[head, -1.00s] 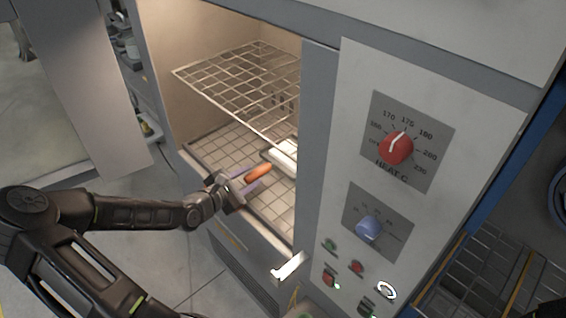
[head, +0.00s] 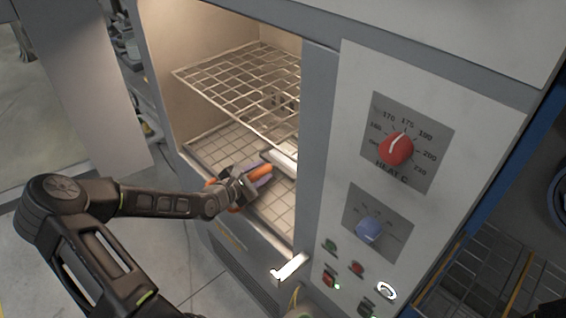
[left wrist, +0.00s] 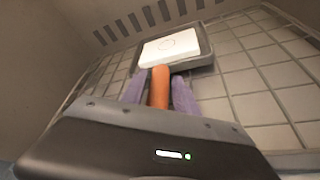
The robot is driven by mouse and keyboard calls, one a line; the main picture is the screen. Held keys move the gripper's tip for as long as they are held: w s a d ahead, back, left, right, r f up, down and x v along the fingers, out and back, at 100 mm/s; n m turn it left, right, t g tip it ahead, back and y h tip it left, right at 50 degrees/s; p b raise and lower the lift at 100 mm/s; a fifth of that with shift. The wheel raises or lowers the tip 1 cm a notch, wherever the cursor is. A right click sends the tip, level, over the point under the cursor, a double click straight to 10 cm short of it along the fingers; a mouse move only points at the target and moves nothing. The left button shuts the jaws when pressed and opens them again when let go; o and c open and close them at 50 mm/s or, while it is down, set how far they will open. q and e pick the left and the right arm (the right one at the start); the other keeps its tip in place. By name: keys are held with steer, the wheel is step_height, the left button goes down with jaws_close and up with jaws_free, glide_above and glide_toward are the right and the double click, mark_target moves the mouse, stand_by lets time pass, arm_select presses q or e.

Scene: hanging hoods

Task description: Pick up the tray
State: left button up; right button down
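The tray is a small grey pan with an orange handle, inside the heated cabinet. A white block (left wrist: 170,47) lies in it. In the left wrist view the tray's rim (left wrist: 205,58) is ahead and its handle (left wrist: 159,88) points back toward me. In the head view the tray (head: 284,160) is partly hidden by the door frame and wire rack. My left gripper (head: 262,174) reaches into the cabinet at the handle. Its purple fingers (left wrist: 159,95) are open, one on each side of the handle, with narrow gaps. My right gripper is not in view.
A wire rack (head: 235,88) hangs above the tray. The tray rests on the cabinet's gridded floor (head: 215,150). The control panel (head: 400,200) with its red knob (head: 396,149) and the door frame (head: 315,150) stand close on the right.

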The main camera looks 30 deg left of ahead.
arm_select(q)
steer(key=shift+c, duration=0.4)
jaws_close()
steer(key=shift+r, duration=0.1)
stand_by(0.3)
